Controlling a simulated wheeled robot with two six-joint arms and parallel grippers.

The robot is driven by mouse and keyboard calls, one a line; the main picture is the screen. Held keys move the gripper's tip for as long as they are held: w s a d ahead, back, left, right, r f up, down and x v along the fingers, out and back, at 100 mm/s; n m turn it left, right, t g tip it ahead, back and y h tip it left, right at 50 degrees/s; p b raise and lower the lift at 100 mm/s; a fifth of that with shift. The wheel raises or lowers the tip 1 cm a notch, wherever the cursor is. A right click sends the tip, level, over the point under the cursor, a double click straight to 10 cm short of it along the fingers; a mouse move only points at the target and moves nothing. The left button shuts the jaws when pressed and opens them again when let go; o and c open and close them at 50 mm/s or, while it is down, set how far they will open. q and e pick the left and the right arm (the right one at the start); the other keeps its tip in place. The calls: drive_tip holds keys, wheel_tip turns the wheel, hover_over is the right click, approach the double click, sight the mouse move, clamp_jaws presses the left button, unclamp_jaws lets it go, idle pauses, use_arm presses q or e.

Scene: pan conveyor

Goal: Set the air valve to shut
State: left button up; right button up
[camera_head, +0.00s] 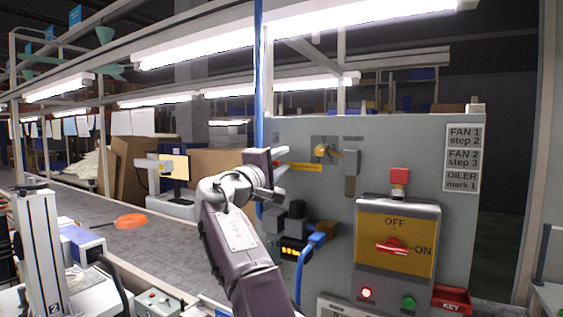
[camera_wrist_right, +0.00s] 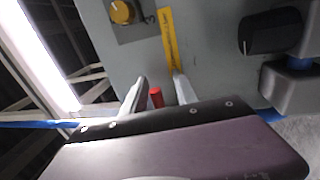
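A small red handle, which looks like the air valve's, shows in the head view (camera_head: 277,163) beside a yellow label strip (camera_head: 305,167), at the left edge of the grey panel. In the right wrist view the red handle (camera_wrist_right: 156,97) stands between the two fingers of my right gripper (camera_wrist_right: 160,90). That gripper, also in the head view (camera_head: 281,178), is open, with a gap on both sides of the handle. Contact cannot be made out. The valve's body and its setting marks are mostly hidden behind the gripper. My left gripper is not in view.
The grey panel (camera_head: 455,235) also carries a yellow knob (camera_head: 321,150), a grey lever box (camera_head: 351,163), a red rotary switch (camera_head: 392,246) marked OFF and ON, and a red KEY tray (camera_head: 451,299). A blue vertical pipe (camera_head: 258,80) runs close to my right gripper. A conveyor (camera_head: 165,243) lies left.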

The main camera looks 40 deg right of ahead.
drive_tip(key=shift+f+b+v, duration=0.25)
drive_tip(key=shift+b+v, duration=0.65)
drive_tip(key=shift+v, duration=0.3)
drive_tip(key=r+b+v, duration=0.1)
drive_tip(key=b+v, duration=0.1)
drive_tip(key=v, duration=0.4)
drive_tip(key=shift+s+a+f, duration=0.15)
drive_tip(key=shift+a+f, duration=0.1)
drive_tip(key=shift+a, duration=0.05)
drive_tip(key=shift+r, duration=0.1)
